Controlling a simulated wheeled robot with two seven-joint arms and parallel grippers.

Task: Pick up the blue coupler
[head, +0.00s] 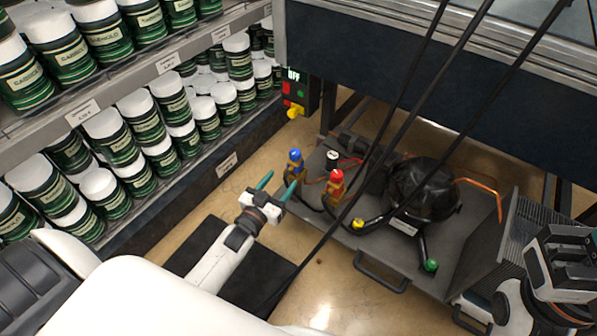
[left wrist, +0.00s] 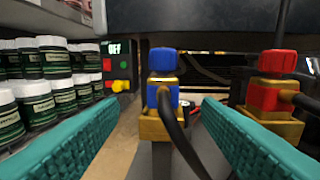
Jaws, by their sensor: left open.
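The blue coupler (head: 295,156) stands upright on a brass fitting at the left end of the pump tray. In the left wrist view the blue coupler (left wrist: 163,92) shows near the middle, with a black hose beside it. My left gripper (head: 277,184) is open, just in front of and slightly left of the coupler in the head view. In the wrist view its teal fingers (left wrist: 160,140) are spread wide on either side of the coupler's line, with nothing held. My right gripper (head: 563,268) is partly in view at the lower right; its fingertips are not clear.
A red coupler (head: 336,176) stands close right of the blue one, also in the wrist view (left wrist: 268,95). The pump (head: 425,188) sits on a grey tray (head: 330,225) with hoses. Shelves of jars (head: 110,175) line the left. A switch box (head: 294,90) is behind.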

